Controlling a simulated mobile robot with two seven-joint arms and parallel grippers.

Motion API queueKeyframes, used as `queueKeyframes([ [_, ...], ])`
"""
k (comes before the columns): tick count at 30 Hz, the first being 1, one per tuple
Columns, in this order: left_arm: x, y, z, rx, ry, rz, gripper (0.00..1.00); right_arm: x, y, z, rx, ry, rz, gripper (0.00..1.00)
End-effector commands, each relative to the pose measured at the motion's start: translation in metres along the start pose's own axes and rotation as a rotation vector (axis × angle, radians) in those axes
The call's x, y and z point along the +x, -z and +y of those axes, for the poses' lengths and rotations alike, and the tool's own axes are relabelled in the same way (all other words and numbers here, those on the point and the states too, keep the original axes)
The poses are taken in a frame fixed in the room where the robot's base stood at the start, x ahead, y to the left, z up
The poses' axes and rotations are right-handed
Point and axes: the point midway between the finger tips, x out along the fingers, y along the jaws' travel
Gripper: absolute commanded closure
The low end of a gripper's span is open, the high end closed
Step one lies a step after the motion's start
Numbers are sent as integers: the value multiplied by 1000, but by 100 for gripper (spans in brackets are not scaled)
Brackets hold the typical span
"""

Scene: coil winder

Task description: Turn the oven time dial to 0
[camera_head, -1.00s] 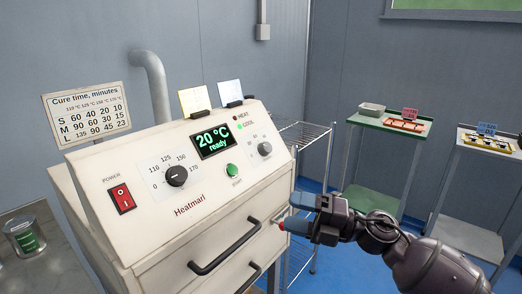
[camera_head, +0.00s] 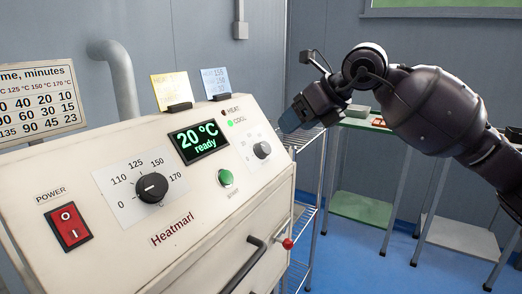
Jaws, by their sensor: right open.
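The oven (camera_head: 200,262), a cream cabinet marked Heatmarl, stands at the left with a sloped control panel. The small time dial (camera_head: 262,149) is a dark knob on a white plate at the panel's right; its markings are too small to read. The larger temperature dial (camera_head: 152,187) has marks including 110, 125, 150 and 170. The display (camera_head: 199,141) reads 20 °C ready. My right gripper (camera_head: 289,121) is open, up and to the right of the time dial, apart from it in the picture. My left gripper is out of view.
A green start button (camera_head: 225,177) lies between the dials, and a red power switch (camera_head: 69,227) is at left. A wire rack (camera_head: 307,215) stands beyond the oven.

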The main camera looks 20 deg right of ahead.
Motion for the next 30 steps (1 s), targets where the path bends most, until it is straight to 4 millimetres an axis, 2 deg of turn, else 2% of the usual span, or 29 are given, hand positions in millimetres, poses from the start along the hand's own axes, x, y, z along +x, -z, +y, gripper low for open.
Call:
queueKeyframes([
  [5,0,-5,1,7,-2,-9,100,10,-1,-3,-2,16,3,36],
  [11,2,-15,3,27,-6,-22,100,44,2,-4,0,12,6,36],
  [15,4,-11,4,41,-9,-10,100,69,2,-4,1,11,6,36],
  [21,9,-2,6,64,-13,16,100,94,1,-4,-1,12,4,36],
  [30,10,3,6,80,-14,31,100,105,-2,-3,-4,15,-2,36],
])
